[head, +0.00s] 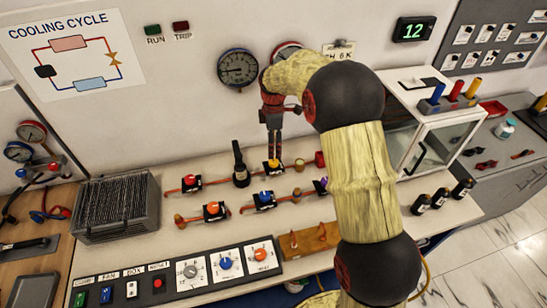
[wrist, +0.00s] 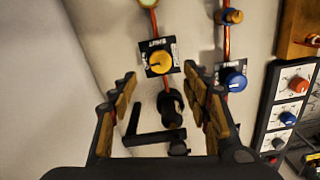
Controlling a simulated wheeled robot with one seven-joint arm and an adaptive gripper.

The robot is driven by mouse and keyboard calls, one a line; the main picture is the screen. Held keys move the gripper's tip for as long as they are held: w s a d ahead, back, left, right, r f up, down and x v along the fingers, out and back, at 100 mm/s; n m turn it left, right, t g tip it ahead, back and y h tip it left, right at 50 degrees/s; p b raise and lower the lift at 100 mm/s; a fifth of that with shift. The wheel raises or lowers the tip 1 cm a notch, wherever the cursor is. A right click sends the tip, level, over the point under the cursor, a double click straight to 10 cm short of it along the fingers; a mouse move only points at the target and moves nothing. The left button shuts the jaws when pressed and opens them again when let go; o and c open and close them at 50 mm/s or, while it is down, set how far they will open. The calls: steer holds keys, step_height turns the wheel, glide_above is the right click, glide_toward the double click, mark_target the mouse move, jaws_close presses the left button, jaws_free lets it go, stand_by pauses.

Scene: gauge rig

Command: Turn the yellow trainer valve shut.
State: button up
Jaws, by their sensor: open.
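The yellow trainer valve (head: 272,166) is a round knob on a dark square plate, set in a red pipe on the bench's back row. In the wrist view the yellow knob (wrist: 159,62) shows a dark pointer mark, and its plate has small lettering that I cannot read surely. My gripper (head: 274,152) points down just above the valve in the head view. In the wrist view my gripper (wrist: 160,76) is open, its two fingers apart with nothing held between them. The knob appears just beyond the fingertips, between their lines. I cannot tell whether they touch it.
A blue-knob valve (head: 264,199) stands in front of the yellow one, also at right in the wrist view (wrist: 235,80). A black bottle-like object (head: 240,165) stands left of the yellow valve. Red and orange valves lie further left. A white cabinet (head: 436,135) stands right.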

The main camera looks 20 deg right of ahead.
mark_target(274, 161)
step_height(274, 161, down, 7)
steer(key=shift+f+b, duration=0.15)
steer(key=shift+b, duration=0.55)
steer(key=shift+c, duration=0.4)
steer(key=c, duration=1.1)
